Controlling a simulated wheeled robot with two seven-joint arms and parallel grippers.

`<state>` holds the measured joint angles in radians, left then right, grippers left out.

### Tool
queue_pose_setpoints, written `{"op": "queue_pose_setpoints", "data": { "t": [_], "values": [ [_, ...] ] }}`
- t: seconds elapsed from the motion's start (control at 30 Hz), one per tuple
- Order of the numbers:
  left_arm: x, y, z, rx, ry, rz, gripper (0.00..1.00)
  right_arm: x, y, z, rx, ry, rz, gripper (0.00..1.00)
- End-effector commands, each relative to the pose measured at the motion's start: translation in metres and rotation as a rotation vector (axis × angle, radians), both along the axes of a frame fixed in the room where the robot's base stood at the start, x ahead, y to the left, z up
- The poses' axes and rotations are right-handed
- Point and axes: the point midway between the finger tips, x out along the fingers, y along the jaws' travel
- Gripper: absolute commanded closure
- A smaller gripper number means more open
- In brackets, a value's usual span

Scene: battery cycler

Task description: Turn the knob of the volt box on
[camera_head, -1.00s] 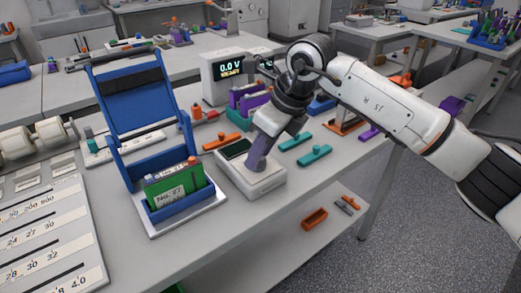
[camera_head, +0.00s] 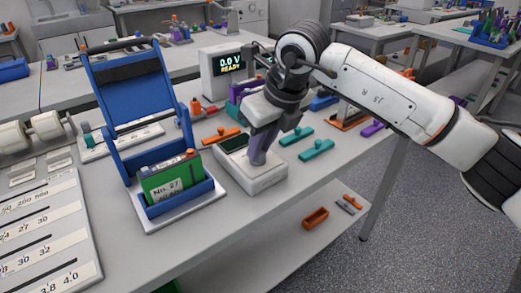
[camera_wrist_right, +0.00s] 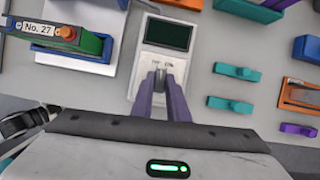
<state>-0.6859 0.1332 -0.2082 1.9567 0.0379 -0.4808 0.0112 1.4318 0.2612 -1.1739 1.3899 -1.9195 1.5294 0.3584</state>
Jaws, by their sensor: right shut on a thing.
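The volt box (camera_head: 252,186) is a low white box with a dark screen (camera_head: 233,143), standing near the front edge of the bench. In the right wrist view its screen (camera_wrist_right: 168,35) is dark and blank. A small grey knob (camera_wrist_right: 160,77) stands on its face below the screen. My right gripper (camera_head: 259,158) comes down over the box. Its two purple fingers are shut on the knob, one on each side, as the right wrist view shows. In the head view the fingers hide the knob. My left gripper is not in view.
A blue holder (camera_head: 178,204) with a green No. 27 cell stands left of the box. A white unit behind (camera_head: 213,82) reads "0.0 V READY". Teal pieces (camera_head: 310,150) and an orange piece (camera_head: 220,136) lie close by. The bench's front edge is near.

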Motion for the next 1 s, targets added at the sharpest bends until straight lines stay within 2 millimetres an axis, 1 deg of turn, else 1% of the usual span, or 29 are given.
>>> {"op": "queue_pose_setpoints", "data": {
  "t": [0.03,0.37,0.5,0.73,1.0],
  "values": [
    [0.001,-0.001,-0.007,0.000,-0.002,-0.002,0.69,0.000,0.001,-0.003,-0.001,-0.004,-0.036,1.00],
    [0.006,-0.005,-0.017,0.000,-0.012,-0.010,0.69,-0.001,0.002,-0.002,-0.001,-0.005,-0.278,1.00],
    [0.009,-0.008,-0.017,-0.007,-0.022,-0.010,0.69,-0.001,0.003,-0.001,-0.002,-0.002,-0.349,1.00],
    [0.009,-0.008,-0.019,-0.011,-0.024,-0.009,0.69,-0.001,0.003,0.000,0.000,-0.001,-0.413,1.00],
    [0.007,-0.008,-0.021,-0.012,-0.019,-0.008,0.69,-0.001,0.003,0.001,-0.001,0.000,-0.429,1.00]
  ]
}}
